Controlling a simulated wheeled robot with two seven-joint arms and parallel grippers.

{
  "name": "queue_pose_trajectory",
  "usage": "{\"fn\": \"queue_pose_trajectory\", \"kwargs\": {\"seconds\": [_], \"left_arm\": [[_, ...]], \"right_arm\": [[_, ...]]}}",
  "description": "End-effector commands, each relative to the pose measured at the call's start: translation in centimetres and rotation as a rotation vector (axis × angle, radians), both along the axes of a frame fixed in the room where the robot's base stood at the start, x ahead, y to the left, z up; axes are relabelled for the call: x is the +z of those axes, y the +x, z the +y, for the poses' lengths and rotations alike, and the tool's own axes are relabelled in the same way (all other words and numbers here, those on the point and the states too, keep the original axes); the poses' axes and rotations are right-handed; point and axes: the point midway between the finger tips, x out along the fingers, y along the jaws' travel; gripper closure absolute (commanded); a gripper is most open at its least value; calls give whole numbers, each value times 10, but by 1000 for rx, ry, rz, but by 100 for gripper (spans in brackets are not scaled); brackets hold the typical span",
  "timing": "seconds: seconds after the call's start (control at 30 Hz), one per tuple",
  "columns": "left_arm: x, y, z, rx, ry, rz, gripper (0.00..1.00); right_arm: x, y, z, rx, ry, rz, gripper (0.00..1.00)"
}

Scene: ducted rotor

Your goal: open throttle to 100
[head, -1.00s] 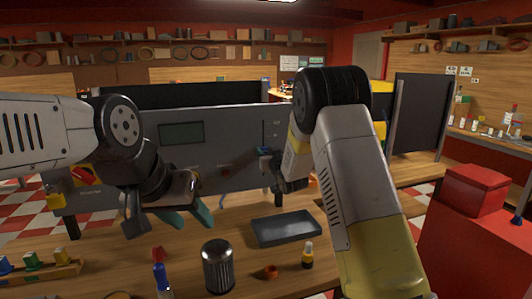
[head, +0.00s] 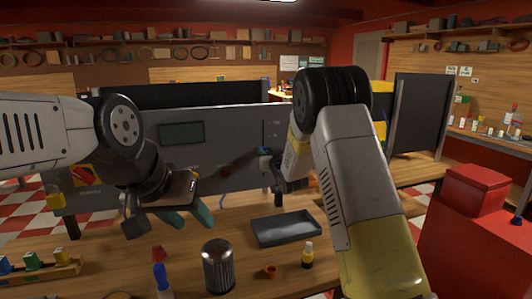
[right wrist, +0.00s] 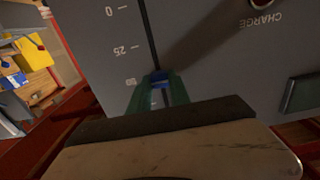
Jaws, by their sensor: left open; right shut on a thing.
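The grey control panel (head: 215,135) stands upright at the back of the table. Its throttle slot (right wrist: 150,35) is a dark vertical groove beside marks 0, 25 and what looks like 50, printed upside down in the right wrist view. My right gripper (right wrist: 160,88) is shut on the blue throttle knob (right wrist: 158,76), with its green fingers either side of it, level with the third mark. Marks beyond are hidden by the gripper. In the head view the knob (head: 264,152) is small and partly covered. My left gripper (head: 187,216) is open and empty above the table, in front of the panel.
A red CHARGE button (right wrist: 261,3) and a dark display (head: 181,133) are on the panel. A grey tray (head: 286,240), a dark ribbed cylinder (head: 218,266) and a small yellow-labelled bottle (head: 308,255) stand on the table. A red cabinet (head: 475,230) is at right.

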Motion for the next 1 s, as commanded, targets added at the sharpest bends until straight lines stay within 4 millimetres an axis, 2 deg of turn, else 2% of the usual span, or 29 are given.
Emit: {"fn": "queue_pose_trajectory", "kwargs": {"seconds": [0.63, 0.73, 0.9, 1.0], "left_arm": [[0, 0, 0, 0, 0, 0, 55], [0, 0, 0, 0, 0, 0, 55], [0, 0, 0, 0, 0, 0, 55], [0, 0, 0, 0, 0, 0, 55]], "right_arm": [[4, 0, 0, -1, 0, -1, 100], [21, 0, 0, -1, 4, -5, 100], [68, 1, -1, -2, 6, -12, 100], [88, 1, -1, -2, 4, -9, 100]]}}
